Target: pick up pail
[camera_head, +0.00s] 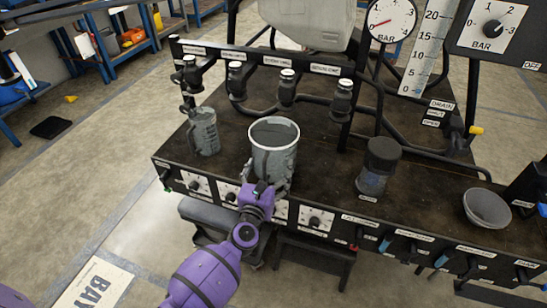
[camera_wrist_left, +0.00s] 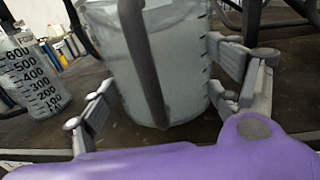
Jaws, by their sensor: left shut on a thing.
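The pail (camera_head: 275,140) is a grey-white, open-topped vessel near the front edge of the black bench. In the left wrist view the pail (camera_wrist_left: 178,60) fills the middle, with a dark curved handle (camera_wrist_left: 143,60) across its near side. My left gripper (camera_head: 262,188) comes from the front, low on the pail. In the left wrist view its fingers lie on both sides of the pail, shut on it. The pail looks upright; whether its base touches the bench cannot be told. My right gripper is not in view.
A smaller graduated jug (camera_head: 204,132) stands left of the pail and also shows in the left wrist view (camera_wrist_left: 32,75). A dark-lidded jar (camera_head: 379,165) and a grey bowl (camera_head: 487,208) stand to the right. Labelled valves and pipes (camera_head: 287,88) rise behind the pail.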

